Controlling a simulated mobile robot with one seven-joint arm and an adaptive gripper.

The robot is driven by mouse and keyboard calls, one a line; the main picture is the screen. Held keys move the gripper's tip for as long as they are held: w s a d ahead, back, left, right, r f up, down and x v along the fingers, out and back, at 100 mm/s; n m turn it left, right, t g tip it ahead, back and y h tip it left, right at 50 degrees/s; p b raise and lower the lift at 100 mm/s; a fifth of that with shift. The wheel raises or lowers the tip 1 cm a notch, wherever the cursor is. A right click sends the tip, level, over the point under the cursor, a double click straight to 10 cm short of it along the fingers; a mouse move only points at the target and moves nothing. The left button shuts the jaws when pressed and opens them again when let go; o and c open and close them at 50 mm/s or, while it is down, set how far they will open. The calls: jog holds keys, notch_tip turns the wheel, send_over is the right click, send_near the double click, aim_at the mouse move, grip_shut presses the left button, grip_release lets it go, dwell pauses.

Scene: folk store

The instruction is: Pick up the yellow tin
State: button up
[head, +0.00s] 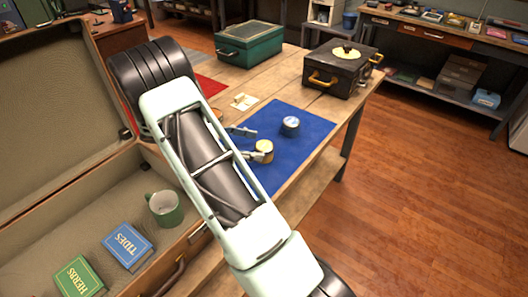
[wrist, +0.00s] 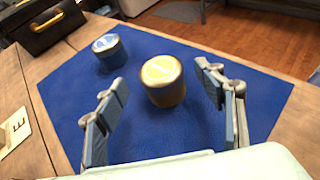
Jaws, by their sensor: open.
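The yellow tin (wrist: 163,82) stands upright on the blue mat (wrist: 140,137) in the wrist view, a short round tin with a yellow and white lid. It lies ahead of my gripper (wrist: 163,102), between the lines of its two open fingers and nearer the right one. I cannot tell whether any finger touches it. In the head view the yellow tin (head: 264,150) sits at the end of my gripper (head: 250,143), which is partly hidden by my arm. A blue tin (wrist: 109,50) stands on the mat behind and to the left; it also shows in the head view (head: 291,125).
A black box with a yellow top (head: 342,70) and a green box (head: 249,43) stand at the table's back. An open suitcase (head: 118,176) at the left holds a green mug (head: 165,208) and two books. A small card (head: 244,101) lies beside the mat.

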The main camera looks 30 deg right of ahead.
aim_at(259, 146)
jog(key=x, duration=0.4)
jog(key=shift+c, duration=0.4)
jog(key=c, duration=1.2)
